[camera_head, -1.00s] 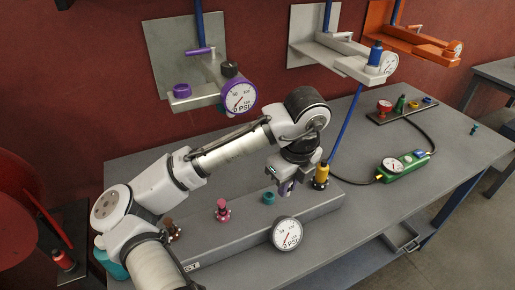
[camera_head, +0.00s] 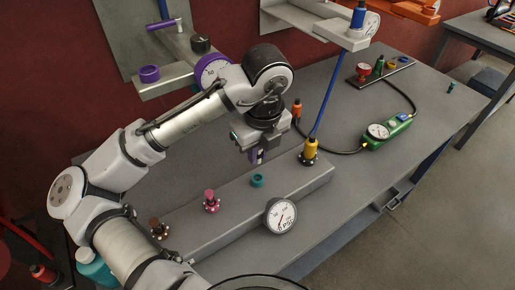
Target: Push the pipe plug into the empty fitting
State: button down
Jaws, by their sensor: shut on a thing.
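My gripper (camera_head: 257,152) points down over the long grey block. It is shut on a small purple piece (camera_head: 256,159), mostly hidden by the fingers; I take it for the plug. A teal ring-like fitting (camera_head: 257,181) sits on the block just below and in front of the gripper, with nothing in it that I can see. A purple ring-like fitting (camera_head: 149,73) on the wall-mounted grey shelf at the upper left also looks empty. The held piece appears apart from both.
Pink (camera_head: 211,202), brown (camera_head: 158,228) and yellow (camera_head: 310,151) fittings stand on the block, with a gauge (camera_head: 280,216) at its front. An orange piece (camera_head: 297,108) stands behind. A green gauge unit (camera_head: 388,131) and a small teal piece (camera_head: 451,87) lie on the clearer right side.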

aim_at(256, 178)
jog(key=shift+f+b, duration=2.75)
jog(key=shift+f, duration=0.15)
jog(key=shift+p, duration=0.6)
jog(key=shift+f+b, duration=0.45)
jog(key=shift+f, duration=0.15)
